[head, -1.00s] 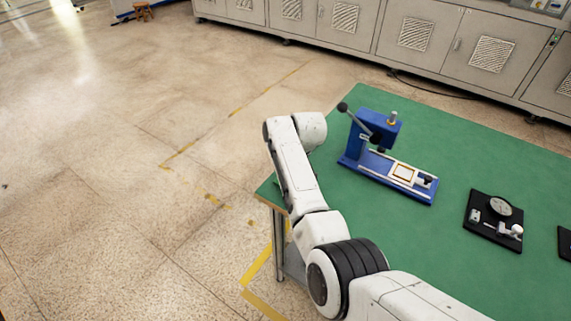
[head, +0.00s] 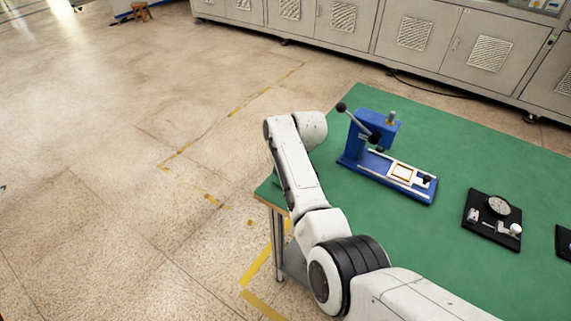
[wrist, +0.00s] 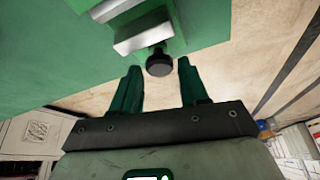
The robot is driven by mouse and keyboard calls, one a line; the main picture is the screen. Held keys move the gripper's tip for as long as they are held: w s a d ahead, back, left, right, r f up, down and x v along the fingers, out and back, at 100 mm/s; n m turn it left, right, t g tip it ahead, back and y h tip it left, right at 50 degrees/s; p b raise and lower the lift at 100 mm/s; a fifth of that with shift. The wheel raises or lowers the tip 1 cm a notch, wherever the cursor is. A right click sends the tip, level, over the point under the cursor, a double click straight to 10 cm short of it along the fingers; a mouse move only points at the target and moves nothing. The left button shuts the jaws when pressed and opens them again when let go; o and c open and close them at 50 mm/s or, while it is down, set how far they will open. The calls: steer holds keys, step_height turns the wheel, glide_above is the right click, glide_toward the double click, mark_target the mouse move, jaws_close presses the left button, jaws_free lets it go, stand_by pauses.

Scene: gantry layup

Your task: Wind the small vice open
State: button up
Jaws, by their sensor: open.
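The small vice (wrist: 180,22) shows at the top of the wrist view, with a green body and pale metal jaw blocks (wrist: 143,30). A dark round knob (wrist: 158,63) sticks out from its near end. My gripper (wrist: 158,68) has two dark green fingers, spread apart. The fingertips lie one on each side of the knob in the picture, with gaps on both sides; I cannot tell whether they reach its depth. Neither the vice nor my fingers show in the head view.
A green-topped table (head: 450,260) fills the right of the head view. It carries a blue lever press (head: 385,165) and a black plate with a dial gauge (head: 492,220). Grey cabinets (head: 420,40) stand behind. Open floor (head: 120,180) lies to the left.

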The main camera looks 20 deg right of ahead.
steer(key=v, duration=1)
steer(key=shift+r, duration=0.4)
steer(key=shift+s, duration=0.1)
